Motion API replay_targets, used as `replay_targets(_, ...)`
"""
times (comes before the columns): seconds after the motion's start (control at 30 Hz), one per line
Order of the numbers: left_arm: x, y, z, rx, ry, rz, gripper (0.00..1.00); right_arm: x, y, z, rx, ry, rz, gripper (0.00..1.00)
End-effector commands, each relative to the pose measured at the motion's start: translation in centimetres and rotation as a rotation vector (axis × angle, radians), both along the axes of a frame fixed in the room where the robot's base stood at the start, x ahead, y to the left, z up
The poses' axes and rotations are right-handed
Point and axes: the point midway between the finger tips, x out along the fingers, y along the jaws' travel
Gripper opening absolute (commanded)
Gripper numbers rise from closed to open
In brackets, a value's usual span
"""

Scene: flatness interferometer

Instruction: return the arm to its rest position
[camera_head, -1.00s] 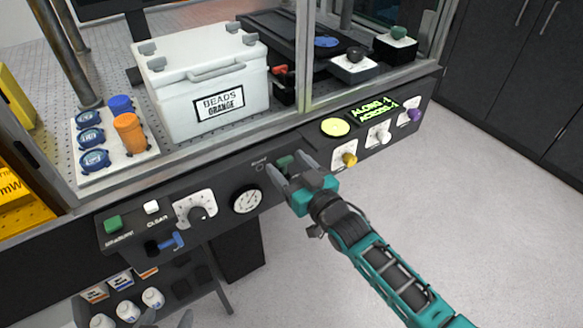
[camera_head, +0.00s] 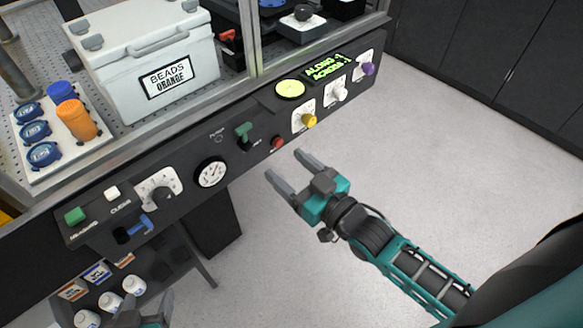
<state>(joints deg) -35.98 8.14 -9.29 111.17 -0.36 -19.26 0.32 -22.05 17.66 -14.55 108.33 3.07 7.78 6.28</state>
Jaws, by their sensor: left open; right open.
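My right gripper (camera_head: 291,174) is open and empty. Its teal arm comes in from the lower right, and its fingers are in front of the control panel (camera_head: 190,205), apart from it, below the green lever (camera_head: 243,132) and the red button (camera_head: 277,143). My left gripper (camera_head: 146,309) shows only in part at the bottom edge, in front of the shelf of white bottles. Its fingers look apart, with nothing seen between them.
The panel carries a dial gauge (camera_head: 210,172), a blue lever (camera_head: 141,225), a yellow knob (camera_head: 308,121) and a purple knob (camera_head: 368,69). White bottles (camera_head: 133,285) stand on a low shelf. Open grey floor (camera_head: 440,150) lies right of the panel.

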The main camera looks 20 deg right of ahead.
Motion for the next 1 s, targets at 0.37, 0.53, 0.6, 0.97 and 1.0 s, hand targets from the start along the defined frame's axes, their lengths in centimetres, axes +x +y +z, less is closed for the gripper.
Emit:
replay_targets(0.37,0.3,0.0,0.2,0.000,-0.006,-0.001,0.70,-0.1,0.0,0.0,0.000,0.000,0.000,0.68)
replay_targets(0.53,0.3,0.0,0.2,0.000,-0.007,-0.001,0.70,-0.2,0.0,-0.2,-0.002,0.009,-0.003,0.68)
replay_targets(0.6,0.3,0.0,0.2,0.000,-0.007,-0.001,0.70,-0.7,-0.1,-1.4,-0.013,0.057,-0.018,0.68)
replay_targets(0.97,0.3,0.0,0.2,0.001,-0.007,-0.002,0.70,-9.1,-1.8,-12.0,-0.162,0.551,-0.138,0.68)
replay_targets(1.0,0.3,0.0,0.2,0.001,-0.007,-0.002,0.70,-9.5,-1.9,-12.3,-0.168,0.571,-0.142,0.68)
